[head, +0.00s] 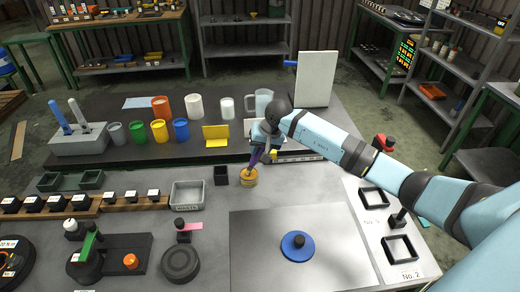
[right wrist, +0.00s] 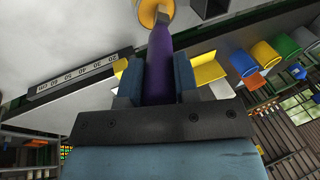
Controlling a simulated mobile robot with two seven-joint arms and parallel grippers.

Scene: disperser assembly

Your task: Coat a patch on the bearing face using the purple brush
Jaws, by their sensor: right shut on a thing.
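My right gripper (head: 264,150) reaches in from the right and is shut on the purple brush (head: 255,158), which points down. In the right wrist view the brush (right wrist: 160,62) is between the two blue-grey fingers (right wrist: 160,85). Its lower end is at a gold round piece (head: 248,178) on the grey worktop. The gold piece also shows in the right wrist view (right wrist: 149,14). Whether the bristles touch it is too small to tell. I cannot tell for sure that this piece carries the bearing face. My left gripper is not in view.
A small black box (head: 221,176) and a grey tray (head: 188,196) stand left of the gold piece. Several coloured cups, such as a yellow one (head: 159,131), stand behind. A blue disc with a black knob (head: 297,246) sits on the grey plate (head: 255,265) in front.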

